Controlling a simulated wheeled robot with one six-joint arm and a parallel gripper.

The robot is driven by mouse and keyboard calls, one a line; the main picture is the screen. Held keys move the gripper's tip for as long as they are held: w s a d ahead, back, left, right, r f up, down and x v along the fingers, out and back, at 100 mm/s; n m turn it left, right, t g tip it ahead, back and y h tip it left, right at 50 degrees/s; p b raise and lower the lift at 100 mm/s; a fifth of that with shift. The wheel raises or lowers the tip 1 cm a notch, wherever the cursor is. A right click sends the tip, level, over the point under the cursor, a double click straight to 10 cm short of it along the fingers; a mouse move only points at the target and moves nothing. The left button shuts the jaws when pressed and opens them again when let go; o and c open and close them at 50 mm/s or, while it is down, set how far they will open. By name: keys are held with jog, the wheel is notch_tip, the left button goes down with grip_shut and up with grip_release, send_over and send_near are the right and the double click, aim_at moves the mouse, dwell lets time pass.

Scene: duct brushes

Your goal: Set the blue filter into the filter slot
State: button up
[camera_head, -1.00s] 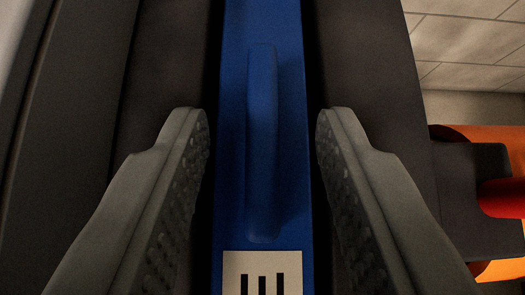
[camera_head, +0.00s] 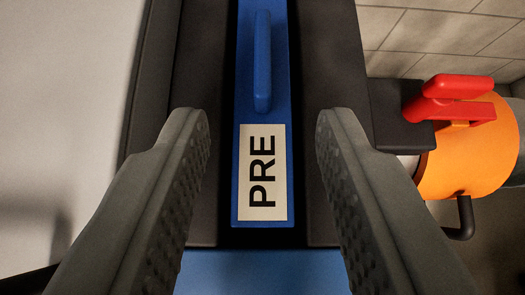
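The blue filter (camera_head: 239,182) is a long narrow blue panel with a raised blue handle (camera_head: 262,62) and a white label (camera_head: 262,172) reading "PRE". It sits between dark grey walls of what looks like the filter slot (camera_head: 325,130), with its near end about level with their near end. How deep it sits cannot be told. My gripper (camera_head: 262,125) is open and empty, one finger on each side of the label in the picture. The fingers appear apart from the filter, and the handle lies beyond the fingertips.
An orange rounded body (camera_head: 475,150) with a red lever (camera_head: 455,97) and a dark block (camera_head: 398,112) stands at the right. A pale surface (camera_head: 70,110) lies at the left. A light blue surface (camera_head: 262,272) shows below the housing. A tiled surface (camera_head: 440,35) is at the upper right.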

jog(key=s+r, duration=0.6)
jog(key=r, duration=0.3)
jog(key=shift+r, duration=0.3)
dwell(0.4)
jog(key=s+r+t, duration=0.7)
jog(key=s+r, duration=1)
jog(key=s, duration=0.5)
jog(key=shift+r, duration=0.35)
jog(key=shift+a, duration=0.1)
